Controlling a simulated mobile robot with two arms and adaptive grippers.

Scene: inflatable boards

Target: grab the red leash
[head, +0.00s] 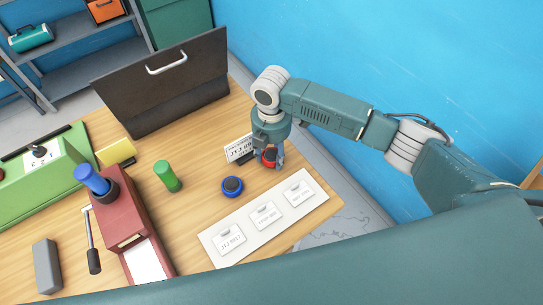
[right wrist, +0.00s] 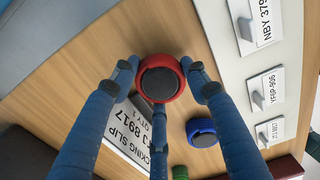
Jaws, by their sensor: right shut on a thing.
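The red leash (head: 268,157) is a small round red coil with a dark centre. In the right wrist view, the red leash (right wrist: 178,68) sits between the blue fingers of my right gripper (right wrist: 161,82). The fingertips touch its sides, and the gripper is shut on it. In the head view my right gripper (head: 270,153) points down at the table's right part and partly hides the leash. I cannot tell whether the leash is clear of the table. My left gripper is not in view.
A blue coil (head: 231,186) lies close by, left of the gripper. A white strip with labelled cards (head: 265,217) lies in front.

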